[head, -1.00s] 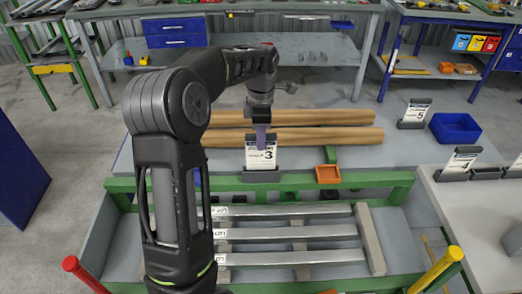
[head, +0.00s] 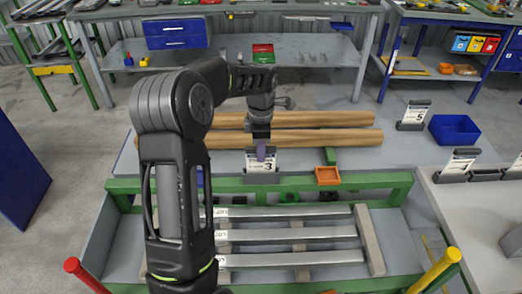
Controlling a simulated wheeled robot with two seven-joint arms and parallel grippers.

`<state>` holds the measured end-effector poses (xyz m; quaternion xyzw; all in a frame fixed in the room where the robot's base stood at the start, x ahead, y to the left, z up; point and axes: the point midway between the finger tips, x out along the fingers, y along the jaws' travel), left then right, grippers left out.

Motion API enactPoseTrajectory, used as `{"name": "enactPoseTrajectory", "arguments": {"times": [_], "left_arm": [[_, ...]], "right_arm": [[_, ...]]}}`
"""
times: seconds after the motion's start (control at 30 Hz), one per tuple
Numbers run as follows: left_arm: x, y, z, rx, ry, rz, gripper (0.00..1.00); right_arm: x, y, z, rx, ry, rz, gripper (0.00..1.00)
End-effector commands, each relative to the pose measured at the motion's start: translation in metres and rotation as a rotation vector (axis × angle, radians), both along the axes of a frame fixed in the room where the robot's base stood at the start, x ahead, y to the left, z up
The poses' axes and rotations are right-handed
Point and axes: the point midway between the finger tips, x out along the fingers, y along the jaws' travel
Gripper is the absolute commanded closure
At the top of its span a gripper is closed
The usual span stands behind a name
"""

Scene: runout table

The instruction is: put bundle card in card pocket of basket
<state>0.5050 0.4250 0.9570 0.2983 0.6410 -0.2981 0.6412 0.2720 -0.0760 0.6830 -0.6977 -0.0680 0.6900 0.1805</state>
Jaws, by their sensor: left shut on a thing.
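The bundle card (head: 255,166), white with a large 3, stands upright at the dark card pocket (head: 262,179) on the back green rail of the basket (head: 352,181). Its lower edge is hidden behind the pocket's front, so it appears to sit in the pocket. My left gripper (head: 261,153) points down from above and is shut on the card's upper part, covering some of its print. My right gripper is not in view.
Long metal bars (head: 290,234) lie in the basket. Wooden rolls (head: 330,138) lie behind it, with an orange tray (head: 327,176) near the rail. Cards 4 (head: 459,164) and 5 (head: 416,112) stand in holders at the right, near a blue bin (head: 455,129).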

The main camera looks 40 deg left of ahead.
Motion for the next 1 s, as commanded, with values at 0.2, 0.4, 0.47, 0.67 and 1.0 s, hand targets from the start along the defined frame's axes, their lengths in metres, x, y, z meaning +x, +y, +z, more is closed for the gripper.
{"name": "enactPoseTrajectory", "arguments": {"times": [0.2,0.4,0.47,0.67,1.0], "left_arm": [[0.000,0.000,-0.002,0.000,0.000,0.000,0.75],[0.000,0.000,-0.002,0.000,0.000,0.000,0.64],[0.000,0.000,-0.002,0.000,0.000,0.000,0.64],[0.000,0.000,0.002,0.000,0.000,0.000,0.64],[0.002,0.000,0.048,0.002,-0.005,-0.001,0.64]], "right_arm": [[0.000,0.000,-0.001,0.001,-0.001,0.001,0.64],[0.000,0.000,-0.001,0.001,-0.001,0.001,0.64],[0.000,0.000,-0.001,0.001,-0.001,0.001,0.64],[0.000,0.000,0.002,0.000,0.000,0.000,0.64],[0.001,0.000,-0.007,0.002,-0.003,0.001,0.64]]}}
